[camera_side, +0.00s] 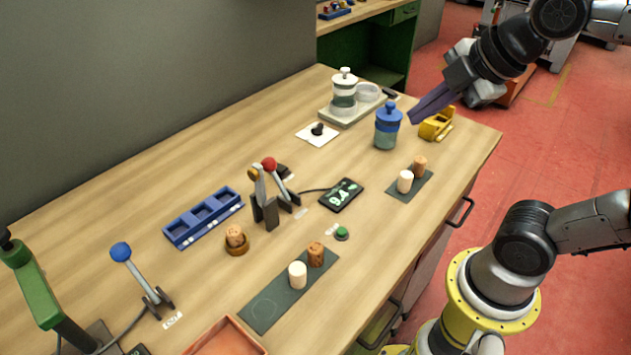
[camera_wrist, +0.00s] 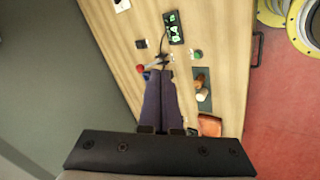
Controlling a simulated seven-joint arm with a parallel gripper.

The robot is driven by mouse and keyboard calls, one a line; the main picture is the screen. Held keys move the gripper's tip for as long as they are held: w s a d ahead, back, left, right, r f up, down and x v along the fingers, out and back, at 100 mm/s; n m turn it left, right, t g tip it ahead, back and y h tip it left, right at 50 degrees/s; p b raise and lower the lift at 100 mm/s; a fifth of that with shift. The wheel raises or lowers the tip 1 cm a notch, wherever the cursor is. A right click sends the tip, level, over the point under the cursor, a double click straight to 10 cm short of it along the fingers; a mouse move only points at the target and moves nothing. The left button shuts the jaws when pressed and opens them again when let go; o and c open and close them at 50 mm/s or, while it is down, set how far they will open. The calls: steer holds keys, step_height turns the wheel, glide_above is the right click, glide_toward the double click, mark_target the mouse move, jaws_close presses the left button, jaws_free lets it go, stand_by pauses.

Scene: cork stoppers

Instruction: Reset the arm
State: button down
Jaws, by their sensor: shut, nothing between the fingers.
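My gripper (camera_side: 432,103) is raised above the far right part of the wooden table (camera_side: 150,170) in the side view. Its dark fingers are shut and empty. In the wrist view my gripper (camera_wrist: 162,75) points over the table, with the two fingers together. A dark mat (camera_side: 259,311) near the front holds a pale stopper (camera_side: 298,275) and a brown cork stopper (camera_side: 316,254). A second dark mat (camera_side: 398,194) holds a pale stopper (camera_side: 405,181) and a brown stopper (camera_side: 420,165). Another cork (camera_side: 235,235) stands in a round wooden holder (camera_side: 237,248).
Below my gripper are a blue-lidded jar (camera_side: 387,128) and a yellow device (camera_side: 436,124). A white-lidded jar (camera_side: 344,92) stands on a tray. Levers (camera_side: 269,190), a display (camera_side: 342,195), a blue tray (camera_side: 203,217) and an orange tray (camera_side: 226,338) occupy the table. Air around my gripper is clear.

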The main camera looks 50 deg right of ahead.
steer(key=s+f+m+g, duration=0.1)
steer(key=s+f+m, duration=0.4)
steer(key=m, duration=0.8)
steer(key=shift+a+f+m+g, duration=0.15)
steer(key=shift+f+m+g, duration=0.2)
steer(key=shift+f, duration=0.2)
